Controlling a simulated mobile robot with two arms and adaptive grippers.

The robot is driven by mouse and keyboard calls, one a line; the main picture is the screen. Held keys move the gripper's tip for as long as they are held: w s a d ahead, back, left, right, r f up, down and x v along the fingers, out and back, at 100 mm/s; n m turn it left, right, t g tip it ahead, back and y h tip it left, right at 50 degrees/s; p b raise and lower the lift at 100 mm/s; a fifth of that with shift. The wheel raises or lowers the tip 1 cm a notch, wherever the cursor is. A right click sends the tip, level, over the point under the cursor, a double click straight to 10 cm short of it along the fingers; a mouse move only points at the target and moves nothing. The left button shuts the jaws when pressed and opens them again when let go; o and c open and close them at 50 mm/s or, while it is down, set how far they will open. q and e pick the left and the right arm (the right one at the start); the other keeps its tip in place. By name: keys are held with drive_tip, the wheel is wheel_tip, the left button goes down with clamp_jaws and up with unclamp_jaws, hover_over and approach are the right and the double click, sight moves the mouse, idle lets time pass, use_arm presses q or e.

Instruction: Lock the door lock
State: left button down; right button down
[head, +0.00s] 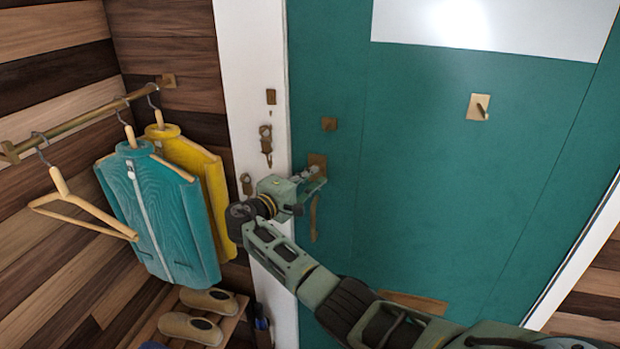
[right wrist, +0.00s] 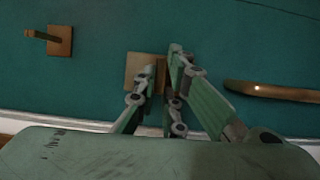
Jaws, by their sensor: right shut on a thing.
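The teal door (head: 420,190) stands in its white frame and looks shut. A brass lock plate (head: 317,160) sits near the door's left edge; it also shows in the right wrist view (right wrist: 132,72). My right gripper (head: 316,178) is at this plate, shut on the small brass lock turn (right wrist: 161,78), which shows between the fingers in the right wrist view. The fingers hide part of the turn, and I cannot tell its exact angle. My left gripper is not in view.
A long brass door handle (head: 313,218) hangs just below the lock. A small brass fitting (head: 328,124) is above it; another plate with a peg (head: 479,107) is to the right. Jackets (head: 160,215) hang on a rail at left, with slippers (head: 190,328) below.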

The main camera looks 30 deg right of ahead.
drive_tip(key=shift+f, duration=0.1)
drive_tip(key=c, duration=1.8)
unclamp_jaws()
drive_tip(key=shift+c, duration=0.2)
drive_tip(key=shift+a, duration=0.15)
drive_tip(key=v, duration=1.1)
drive_tip(key=shift+a, duration=0.35)
drive_tip(key=shift+s, duration=0.15)
